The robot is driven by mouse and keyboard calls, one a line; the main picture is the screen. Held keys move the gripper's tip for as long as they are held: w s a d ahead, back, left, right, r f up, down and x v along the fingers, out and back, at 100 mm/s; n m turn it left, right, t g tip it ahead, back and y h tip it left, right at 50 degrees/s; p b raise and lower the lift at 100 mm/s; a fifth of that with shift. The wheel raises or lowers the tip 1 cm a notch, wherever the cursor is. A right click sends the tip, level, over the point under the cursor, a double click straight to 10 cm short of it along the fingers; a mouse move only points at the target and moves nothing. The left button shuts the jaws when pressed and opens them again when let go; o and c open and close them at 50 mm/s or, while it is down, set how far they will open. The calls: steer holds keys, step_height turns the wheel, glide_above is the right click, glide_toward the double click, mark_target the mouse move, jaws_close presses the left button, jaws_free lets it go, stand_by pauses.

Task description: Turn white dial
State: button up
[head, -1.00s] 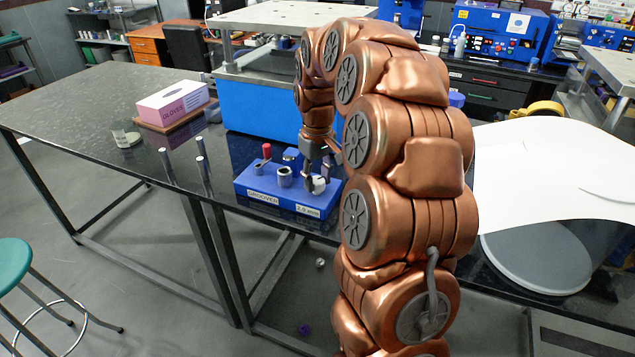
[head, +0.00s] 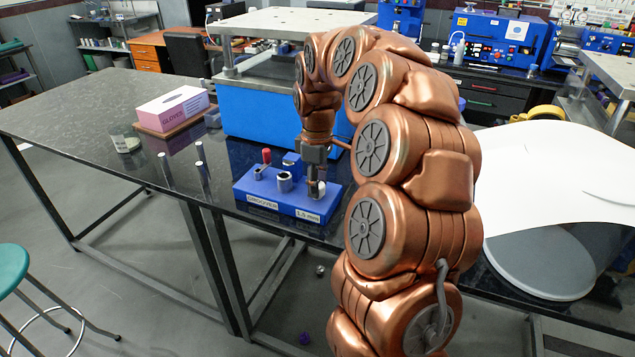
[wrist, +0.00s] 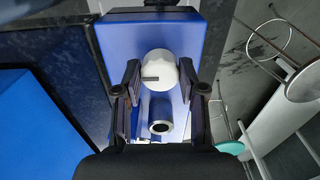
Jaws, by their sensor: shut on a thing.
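The blue groover block (head: 280,200) sits near the front edge of the black table, with labels "GROOVER" and "1.5 mm" on its front. My gripper (head: 316,188) points down over its right end. In the wrist view the white dial (wrist: 160,68), round with a dark mark on its left part, sits between the two fingers of my gripper (wrist: 160,80). The gripper is shut on the white dial. In the head view the fingers mostly hide the dial. A metal ring-shaped post (wrist: 161,127) stands beside the dial on the block; it also shows in the head view (head: 285,181).
A blue machine (head: 258,107) with a metal top is behind. Two metal posts (head: 200,152) and a pink gloves box (head: 173,105) are to the left.

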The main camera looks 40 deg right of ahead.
stand_by(0.3)
steer(key=o, duration=1.1)
steer(key=shift+o, duration=0.2)
step_height(320, 180, up, 12)
stand_by(0.5)
